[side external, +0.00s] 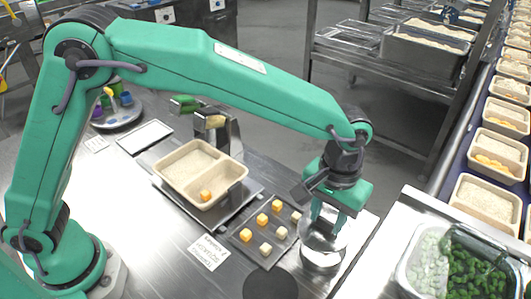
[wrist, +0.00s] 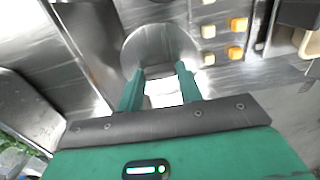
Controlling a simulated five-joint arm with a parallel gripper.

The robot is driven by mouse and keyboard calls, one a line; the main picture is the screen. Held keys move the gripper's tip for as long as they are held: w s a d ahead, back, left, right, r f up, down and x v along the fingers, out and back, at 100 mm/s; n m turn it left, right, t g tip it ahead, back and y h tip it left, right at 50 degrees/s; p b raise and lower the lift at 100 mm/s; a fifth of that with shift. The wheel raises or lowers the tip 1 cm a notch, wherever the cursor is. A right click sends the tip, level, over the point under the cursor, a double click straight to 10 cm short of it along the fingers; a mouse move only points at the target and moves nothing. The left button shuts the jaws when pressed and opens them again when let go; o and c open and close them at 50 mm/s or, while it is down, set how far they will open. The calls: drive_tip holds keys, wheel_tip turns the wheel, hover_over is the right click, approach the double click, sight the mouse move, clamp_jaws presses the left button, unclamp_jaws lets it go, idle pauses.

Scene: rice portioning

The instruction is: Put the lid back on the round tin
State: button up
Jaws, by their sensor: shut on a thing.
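My gripper (side external: 327,222) points down at the right of the worktable, above the shiny round metal tin (side external: 321,262). In the wrist view my gripper (wrist: 160,70) has its two green fingers apart with a bright piece between them, and it is shut on the lid. The lid (wrist: 160,44) shows there as a grey metal disc reaching out beyond the fingertips. The lid is over the tin; I cannot tell whether it touches the rim. My fingers hide part of the tin's top in the side view.
A dark tray (side external: 245,235) with several orange and pale cubes lies just left of the tin. A two-part beige food tray (side external: 166,172) stands further left. A black round mat (side external: 270,286) lies in front. A clear tub of greens (side external: 408,270) stands right.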

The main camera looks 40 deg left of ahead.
sight(328, 230)
drive_tip(key=shift+w, duration=0.85)
drive_tip(key=shift+f, duration=0.2)
drive_tip(key=shift+f, duration=3.05)
drive_tip(key=shift+d+f, duration=0.1)
drive_tip(key=shift+f, duration=0.05)
drive_tip(key=o, duration=1.5)
drive_tip(key=shift+o, duration=0.2)
drive_tip(key=shift+r, duration=3.45)
